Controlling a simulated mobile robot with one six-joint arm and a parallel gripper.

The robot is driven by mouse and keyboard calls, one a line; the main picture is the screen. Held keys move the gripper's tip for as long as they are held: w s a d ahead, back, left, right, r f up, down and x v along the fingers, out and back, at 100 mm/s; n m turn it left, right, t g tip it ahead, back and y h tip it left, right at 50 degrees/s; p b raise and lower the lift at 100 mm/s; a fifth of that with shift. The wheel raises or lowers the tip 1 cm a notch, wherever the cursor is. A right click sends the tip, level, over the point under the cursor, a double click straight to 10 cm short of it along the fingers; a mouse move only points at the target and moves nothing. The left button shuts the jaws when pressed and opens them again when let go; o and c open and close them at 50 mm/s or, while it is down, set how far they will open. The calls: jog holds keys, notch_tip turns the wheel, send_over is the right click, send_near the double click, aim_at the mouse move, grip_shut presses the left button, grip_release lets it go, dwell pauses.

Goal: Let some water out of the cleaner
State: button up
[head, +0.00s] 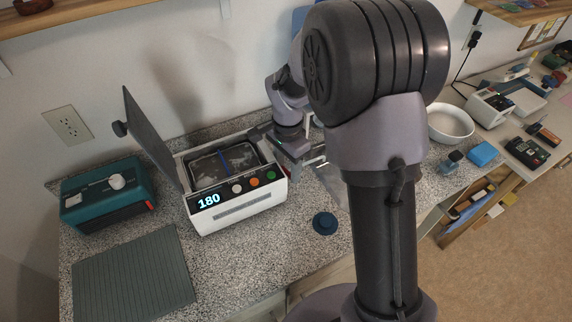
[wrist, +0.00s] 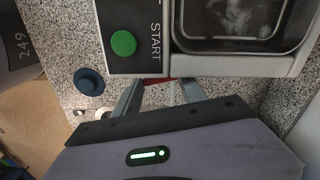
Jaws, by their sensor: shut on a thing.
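The cleaner (head: 240,212) is a white box on the speckled counter, with a dark front panel, a lit "180" and several round buttons. Its lid (head: 150,135) stands open at the left. The metal tank (head: 205,169) has a blue strip across it. My gripper (head: 292,152) is at the cleaner's right side. In the wrist view my gripper (wrist: 160,90) has its fingers close around a red valve handle (wrist: 154,81) under the cleaner's edge, near the green START button (wrist: 123,43). The fingers hide most of the handle. The water level is unclear.
A teal box (head: 108,195) stands left of the cleaner, and a grey ribbed mat (head: 133,275) lies in front of it. A dark blue round knob-like object (head: 325,223) sits front right. A clear container (head: 332,182) is partly hidden behind my arm. A white bowl (head: 450,124) stands farther right.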

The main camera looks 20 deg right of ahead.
jog(key=o, duration=1.4)
